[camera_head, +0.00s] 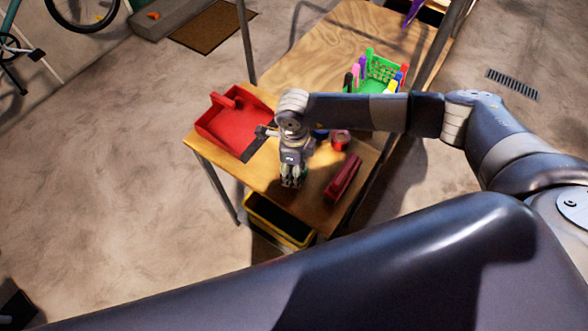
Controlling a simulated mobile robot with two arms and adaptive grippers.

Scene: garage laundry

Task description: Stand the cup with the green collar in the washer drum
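My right arm reaches in from the right over a wooden table, and its gripper (290,183) points down near the table's front part. The fingers are small and partly hidden by the wrist, so I cannot tell whether they hold anything. A small patch of green shows beside the fingers, but I cannot make out a cup with a green collar. A small red round item (340,140) and a blue item (320,134) stand just behind and right of the gripper. No washer or drum is in view. My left gripper is not in view.
A red tray (214,126) lies at the table's left. A dark red item (343,177) lies right of the gripper. A green basket (382,70) with colored things stands farther back. A yellow-rimmed bin (277,227) is below. Metal posts rise beside the wooden table (229,167).

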